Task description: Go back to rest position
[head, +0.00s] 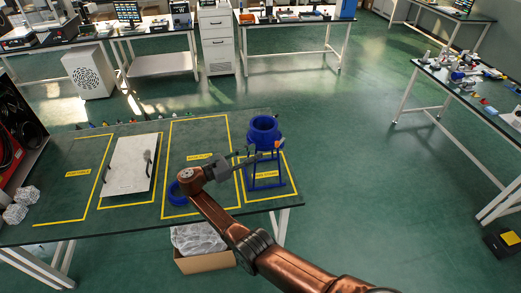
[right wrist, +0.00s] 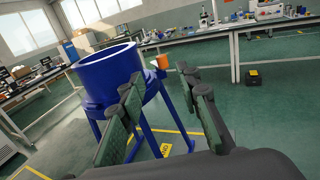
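My right gripper (head: 258,157) reaches over the front table from the lower right in the head view. In the right wrist view its two fingers (right wrist: 163,85) are spread apart with nothing between them. A blue stand with a round open top (head: 265,128) is close beside the fingers. In the right wrist view the blue stand (right wrist: 108,75) is beyond the fingers, and the left finger covers part of it. I cannot tell whether they touch. My left gripper is not in view.
The front table (head: 150,222) has yellow-taped areas, a white board (head: 130,168), and a blue ring (head: 177,195) partly behind my right wrist. A cardboard box (head: 205,262) sits on the floor below the table's front edge. Open green floor (head: 370,150) lies to the right.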

